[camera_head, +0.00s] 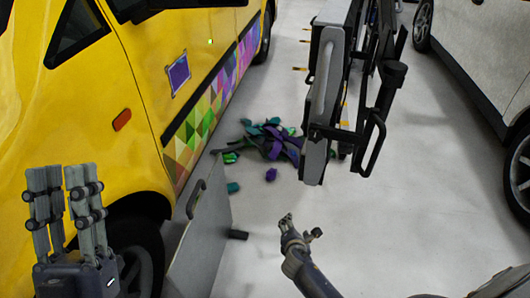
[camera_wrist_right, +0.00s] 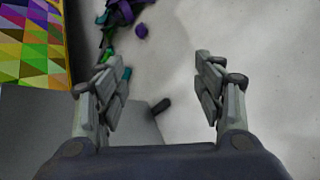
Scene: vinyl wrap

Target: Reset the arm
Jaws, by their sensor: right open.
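My left gripper (camera_head: 64,172) is at the lower left, its fingers pointing up in front of the yellow vehicle (camera_head: 75,110). Its fingers stand side by side with little gap showing, and I see nothing held in them. My right gripper (camera_head: 300,227) is at the lower middle, above the floor to the right of a grey panel. In the right wrist view my right gripper (camera_wrist_right: 158,88) has its fingers wide apart with nothing between them.
The grey panel (camera_head: 205,240) with a handle stands beside the yellow vehicle. Purple, green and teal scraps (camera_head: 275,142) lie on the floor. A grey and black frame (camera_head: 325,95) stands at the upper middle. A white vehicle (camera_head: 485,45) is at the right.

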